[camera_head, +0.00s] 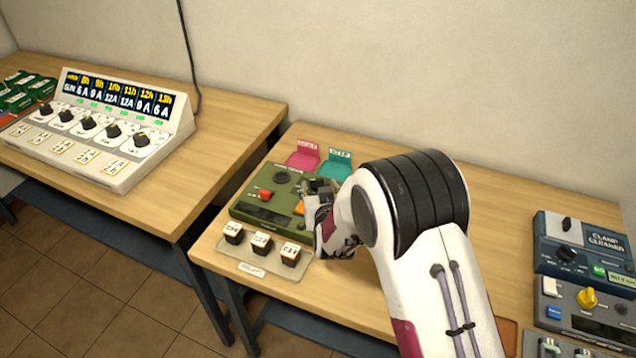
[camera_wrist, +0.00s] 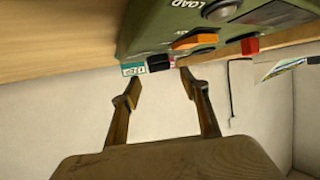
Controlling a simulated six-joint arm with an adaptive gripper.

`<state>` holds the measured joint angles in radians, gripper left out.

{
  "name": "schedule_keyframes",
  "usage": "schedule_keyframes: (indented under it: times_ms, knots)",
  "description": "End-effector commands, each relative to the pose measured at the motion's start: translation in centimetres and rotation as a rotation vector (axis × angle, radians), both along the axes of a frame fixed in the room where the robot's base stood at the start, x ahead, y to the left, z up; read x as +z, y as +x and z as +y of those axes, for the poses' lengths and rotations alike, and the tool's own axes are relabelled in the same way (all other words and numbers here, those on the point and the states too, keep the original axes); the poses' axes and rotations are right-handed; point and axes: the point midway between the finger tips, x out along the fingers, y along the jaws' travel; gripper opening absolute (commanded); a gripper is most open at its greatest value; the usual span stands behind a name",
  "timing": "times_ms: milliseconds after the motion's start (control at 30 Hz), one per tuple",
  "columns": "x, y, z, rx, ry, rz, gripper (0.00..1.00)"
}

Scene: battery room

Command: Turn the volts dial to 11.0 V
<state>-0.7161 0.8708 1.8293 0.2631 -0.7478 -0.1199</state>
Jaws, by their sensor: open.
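No dial marked volts can be read in either view. A yellow knob (camera_head: 588,297) stands on a grey unit (camera_head: 570,314) at the far right in the head view, with a dark display beside it; its label is too small to read. My gripper (camera_wrist: 160,82) is open and empty in the wrist view, its two fingers apart. In the head view my wrist is by the right side of the green box (camera_head: 250,211) and hides part of it. The box also shows in the wrist view (camera_wrist: 150,28), with an orange switch (camera_wrist: 195,41) and a red button (camera_wrist: 250,46).
A white console (camera_head: 120,178) with several black dials stands on the left table. Three dark blocks with white tops sit on a tray (camera_head: 222,247) before the green box. A blue clamp cleaner (camera_head: 552,228) stands at the right. The table's middle right is clear.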

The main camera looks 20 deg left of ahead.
Motion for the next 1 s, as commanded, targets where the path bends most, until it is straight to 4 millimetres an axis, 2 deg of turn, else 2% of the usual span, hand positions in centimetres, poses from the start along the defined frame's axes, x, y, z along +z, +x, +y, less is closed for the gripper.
schedule_keyframes:
  times_ms: [400, 900, 1000]
  knots:
    - [-1.3, 2.6, 1.5, 0.000, -0.001, 0.000, 0.45]
    - [-1.5, 3.1, 1.8, 0.000, -0.001, 0.000, 0.45]
    - [-1.5, 3.1, 1.8, 0.000, -0.001, 0.000, 0.19]
